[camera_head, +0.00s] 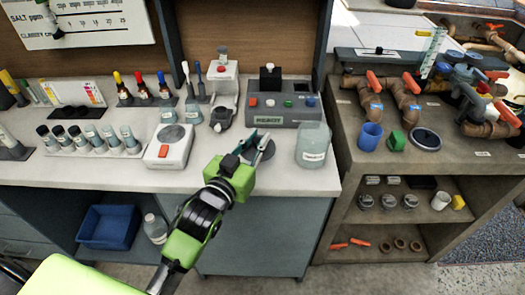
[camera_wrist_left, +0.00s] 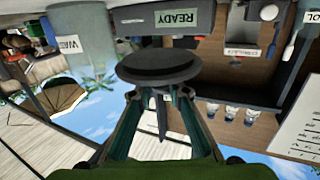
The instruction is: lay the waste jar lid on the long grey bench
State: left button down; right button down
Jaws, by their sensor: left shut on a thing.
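The waste jar lid (camera_wrist_left: 158,66) is a dark round disc with a raised rim, seen close up in the left wrist view. My left gripper (camera_head: 260,148) is shut on it, with the two fingers (camera_wrist_left: 160,110) meeting below the disc. In the head view the gripper hides most of the lid. The gripper is over the front part of the long grey bench (camera_head: 95,172), left of the waste jar (camera_head: 313,147). The jar is pale, translucent and labelled, with no lid visible on it. I cannot tell the gap between lid and bench. My right gripper is not in view.
A grey tester marked READY (camera_head: 283,112) stands behind the gripper. A white device with a red button (camera_head: 168,147) is to its left, and vial racks (camera_head: 92,140) stand farther left. The bench's front left strip is clear. A pipework bench (camera_head: 340,120) adjoins right.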

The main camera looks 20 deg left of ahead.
pick_arm(q)
jog(key=w+f, duration=0.2)
jog(key=f, duration=0.1)
jog(key=shift+w+d+f, duration=0.1)
jog(key=shift+w+d, duration=0.2)
jog(key=shift+w, duration=0.05)
jog(key=shift+w+f, duration=0.1)
jog(key=shift+f, duration=1.55)
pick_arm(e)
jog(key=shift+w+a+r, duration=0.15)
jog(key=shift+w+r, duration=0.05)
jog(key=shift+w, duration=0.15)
pick_arm(q)
jog(key=c, duration=1.9)
grip_release()
jog(key=shift+f, duration=0.15)
